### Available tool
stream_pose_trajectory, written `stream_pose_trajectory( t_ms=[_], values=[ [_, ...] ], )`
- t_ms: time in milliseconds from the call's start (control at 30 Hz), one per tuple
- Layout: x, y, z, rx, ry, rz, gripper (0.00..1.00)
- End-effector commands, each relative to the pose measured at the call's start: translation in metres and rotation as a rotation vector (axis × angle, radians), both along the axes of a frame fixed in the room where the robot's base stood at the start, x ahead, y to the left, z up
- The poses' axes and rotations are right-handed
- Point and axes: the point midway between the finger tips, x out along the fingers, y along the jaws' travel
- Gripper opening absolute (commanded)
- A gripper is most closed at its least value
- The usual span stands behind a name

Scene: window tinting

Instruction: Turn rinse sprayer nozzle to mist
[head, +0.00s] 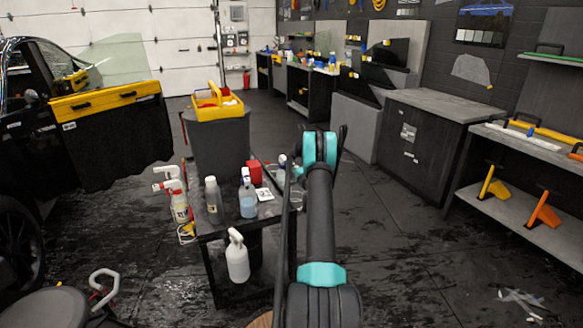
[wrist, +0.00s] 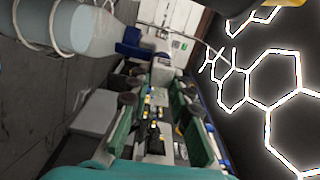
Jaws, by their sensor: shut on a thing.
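In the wrist view, which is turned on its side, my gripper (wrist: 155,72) shows its green and grey fingers from the bottom edge upward. It is shut on a small white and blue part (wrist: 160,55), which looks like the sprayer nozzle. The nozzle's setting cannot be read. A clear bottle with pale bluish liquid (wrist: 85,28) is at the upper left, cut off by the frame. In the head view, a white and blue sprayer head (head: 282,165) shows just left of my arm's end, on the table's far right side. My arm hides much of the gripper there.
The dark table (head: 215,228) carries several bottles, including a blue-headed one (head: 247,201), a grey one (head: 213,200) and a red container (head: 255,171). A white spray bottle (head: 237,258) hangs at its front edge. A yellow caddy (head: 215,101) stands behind.

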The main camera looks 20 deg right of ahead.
Motion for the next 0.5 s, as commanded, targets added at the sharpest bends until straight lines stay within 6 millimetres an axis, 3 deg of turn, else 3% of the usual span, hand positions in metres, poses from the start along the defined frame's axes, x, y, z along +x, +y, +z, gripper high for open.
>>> stream_pose_trajectory(
  t_ms=[500],
  values=[
    [0.0,-0.0001,-0.0008,0.057,0.002,0.0,0.0]
  ],
)
